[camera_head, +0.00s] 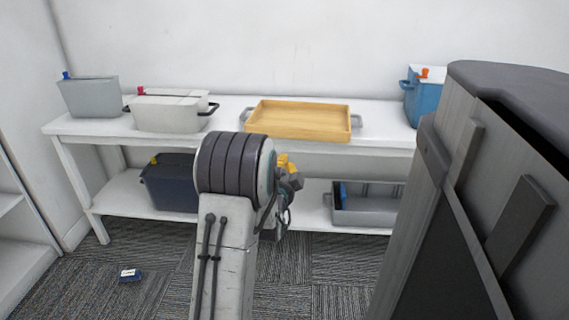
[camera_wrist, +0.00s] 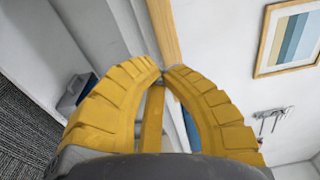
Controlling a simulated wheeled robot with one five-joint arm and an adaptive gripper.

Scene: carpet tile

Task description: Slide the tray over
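A light wooden tray (camera_head: 298,122) with grey end handles lies flat and empty on the white table top, near the middle. My gripper (camera_head: 287,166), with yellow fingers, is in front of the table, below the tray's near edge; my arm hides part of it. In the wrist view, the ribbed fingers of my gripper (camera_wrist: 164,70) bow inward and their tips come together. I see nothing clearly held between the tips. A tan wooden strip, which looks like the tray's edge (camera_wrist: 163,28), lies just beyond the tips. Whether the gripper touches the tray cannot be told.
On the white table (camera_head: 230,112), a grey bin (camera_head: 88,98) and a pale bin (camera_head: 168,113) stand left of the tray, and a blue bin (camera_head: 411,105) right. The lower shelf holds a dark bin (camera_head: 170,184) and a grey bin (camera_head: 368,210). A small blue item (camera_head: 130,275) lies on the carpet.

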